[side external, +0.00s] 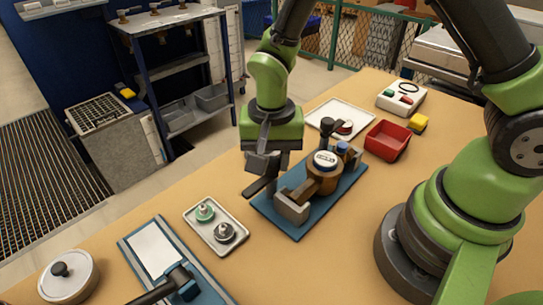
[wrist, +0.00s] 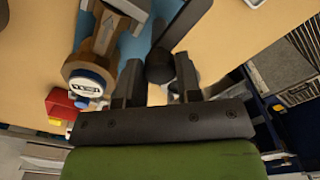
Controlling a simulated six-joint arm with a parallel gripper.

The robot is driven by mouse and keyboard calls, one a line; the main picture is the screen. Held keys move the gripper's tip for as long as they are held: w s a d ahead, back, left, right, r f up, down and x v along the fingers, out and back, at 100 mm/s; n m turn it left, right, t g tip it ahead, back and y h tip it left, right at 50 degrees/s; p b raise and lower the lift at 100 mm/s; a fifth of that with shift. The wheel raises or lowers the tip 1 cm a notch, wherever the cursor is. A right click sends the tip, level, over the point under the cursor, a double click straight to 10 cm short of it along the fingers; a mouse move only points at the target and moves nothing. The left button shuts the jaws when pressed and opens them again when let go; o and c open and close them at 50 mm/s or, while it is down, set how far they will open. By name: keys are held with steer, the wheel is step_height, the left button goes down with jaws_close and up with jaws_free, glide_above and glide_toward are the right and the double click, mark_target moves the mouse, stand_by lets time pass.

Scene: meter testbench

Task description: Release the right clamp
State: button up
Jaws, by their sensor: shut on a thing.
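A brass-coloured meter (side external: 323,178) with a round white face and dark blue rim sits on a blue base plate (side external: 318,222), with a grey block (side external: 292,208) at its near end. The meter also shows at left in the wrist view (wrist: 88,84). My gripper (side external: 264,178) is low at the plate's left edge, beside the meter. In the wrist view my gripper (wrist: 158,76) is shut on a black clamp handle (wrist: 160,64), whose dark bar runs up the picture. A second black knob (side external: 327,130) stands behind the meter. My gripper hides part of the held clamp in the side view.
A tray (side external: 217,240) with two small round parts lies left of the plate. A blue-framed panel (side external: 150,249) lies front left.

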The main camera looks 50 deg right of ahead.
mark_target(271, 161)
steer(key=o, duration=0.9)
steer(key=shift+o, duration=0.2)
step_height(271, 161, up, 9)
steer(key=shift+r, duration=0.5)
